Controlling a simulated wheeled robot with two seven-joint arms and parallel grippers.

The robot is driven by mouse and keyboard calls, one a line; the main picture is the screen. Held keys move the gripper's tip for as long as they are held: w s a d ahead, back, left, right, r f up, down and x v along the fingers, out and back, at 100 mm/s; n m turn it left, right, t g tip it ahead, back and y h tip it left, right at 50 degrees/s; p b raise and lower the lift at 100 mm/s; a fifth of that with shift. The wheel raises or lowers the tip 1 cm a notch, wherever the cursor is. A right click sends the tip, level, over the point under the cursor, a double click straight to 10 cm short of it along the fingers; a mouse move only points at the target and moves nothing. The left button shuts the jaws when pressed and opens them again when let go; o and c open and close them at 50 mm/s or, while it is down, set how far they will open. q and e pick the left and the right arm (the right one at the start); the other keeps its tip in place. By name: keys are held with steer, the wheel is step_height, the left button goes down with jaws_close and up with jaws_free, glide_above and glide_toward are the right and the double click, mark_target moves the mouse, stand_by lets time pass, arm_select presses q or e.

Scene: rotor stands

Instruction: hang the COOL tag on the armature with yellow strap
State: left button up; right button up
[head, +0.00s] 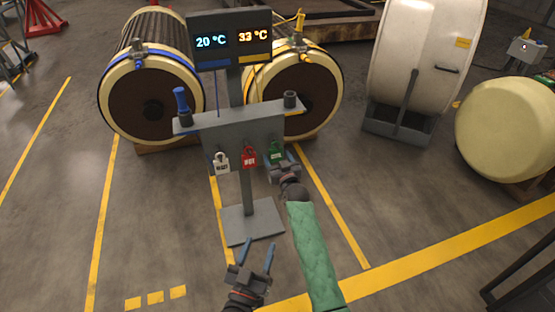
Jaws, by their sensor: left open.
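Three lock-shaped tags hang on the front of the grey stand's panel (222,132): a white tag (221,164), a red tag (249,157) and a green tag (277,151). Their lettering is too small to read surely. My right gripper (284,162) is at the green tag, its fingers around or just in front of it; whether it grips is unclear. My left gripper (257,258) is open and empty, low in front of the stand's foot. The armature with the yellow strap (319,92) lies behind the stand, partly hidden by it.
The display (231,40) reads 20 °C above a blue bar and 33 °C above a yellow bar. An armature with a blue strap (150,95) lies at the left. A blue-handled tool (180,100) stands on the left ledge. A white drum (420,50) stands at the right.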

steer(key=c, duration=0.9)
steer(key=shift+o, duration=0.2)
steer(key=shift+r, duration=0.1)
steer(key=shift+r+p, duration=0.15)
steer(key=shift+p, duration=0.35)
steer(key=r+p+v, duration=0.1)
steer(key=p+v, duration=0.4)
steer(key=v, duration=0.2)
steer(key=shift+s+r+p, duration=0.2)
steer(key=shift+r+p, duration=0.05)
steer(key=shift+p, duration=0.1)
steer(key=shift+d, duration=0.1)
